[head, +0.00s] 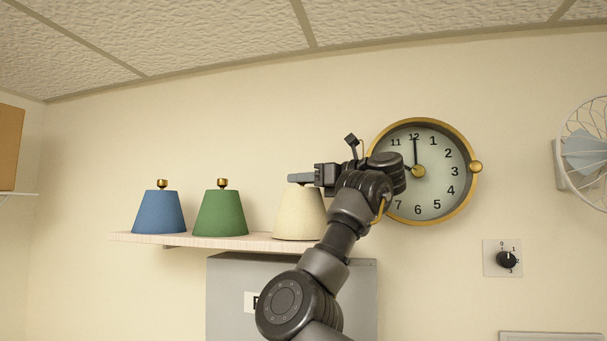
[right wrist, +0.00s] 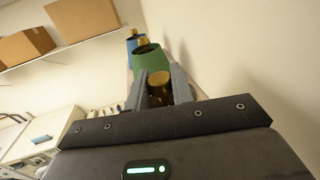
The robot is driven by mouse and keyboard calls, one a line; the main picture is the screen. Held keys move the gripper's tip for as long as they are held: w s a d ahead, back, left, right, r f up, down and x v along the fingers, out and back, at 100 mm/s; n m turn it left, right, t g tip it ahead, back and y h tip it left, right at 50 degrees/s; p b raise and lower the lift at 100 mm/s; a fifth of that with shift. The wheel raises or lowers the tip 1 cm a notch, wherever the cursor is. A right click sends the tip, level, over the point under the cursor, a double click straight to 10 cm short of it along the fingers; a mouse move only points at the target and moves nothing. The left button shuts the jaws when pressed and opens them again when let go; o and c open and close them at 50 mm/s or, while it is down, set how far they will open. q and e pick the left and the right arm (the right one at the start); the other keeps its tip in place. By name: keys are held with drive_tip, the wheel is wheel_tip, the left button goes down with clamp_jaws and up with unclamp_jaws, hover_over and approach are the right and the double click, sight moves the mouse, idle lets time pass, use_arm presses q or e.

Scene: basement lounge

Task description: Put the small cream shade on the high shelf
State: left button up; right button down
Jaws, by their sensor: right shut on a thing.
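The small cream shade (head: 299,214) is at the right end of the high shelf (head: 255,239), upright, its base at the shelf's top surface. My right gripper (head: 298,179) is at its top, shut on its brass knob, which shows between the fingers in the right wrist view (right wrist: 160,88). My forearm hides the shade's lower right part. A green shade (head: 220,213) and a blue shade (head: 158,212) stand to its left on the same shelf. My left gripper is not in view.
A wall clock (head: 422,171) is close behind my right wrist. A grey cabinet (head: 229,290) stands below the shelf. A fan (head: 585,150) and a dial switch (head: 506,259) are on the wall at right. Boxes (right wrist: 84,18) sit on another shelf at left.

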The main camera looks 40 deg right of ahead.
sight(325, 208)
drive_tip(key=shift+a+f+b, duration=0.1)
drive_tip(key=shift+f+b, duration=0.1)
drive_tip(key=shift+b, duration=0.1)
drive_tip(key=c, duration=1.2)
unclamp_jaws()
drive_tip(key=shift+r, duration=0.15)
drive_tip(key=b+v, duration=0.1)
drive_tip(key=b, duration=0.1)
drive_tip(key=b+v, duration=0.2)
drive_tip(key=b, duration=0.1)
drive_tip(key=f+b+v, duration=0.1)
drive_tip(key=b+v, duration=0.1)
drive_tip(key=shift+s+d+b, duration=0.2)
drive_tip(key=shift+b, duration=0.2)
drive_tip(key=r+b+v, duration=0.1)
drive_tip(key=b+v, duration=0.4)
drive_tip(key=v, duration=0.1)
drive_tip(key=shift+s, duration=0.2)
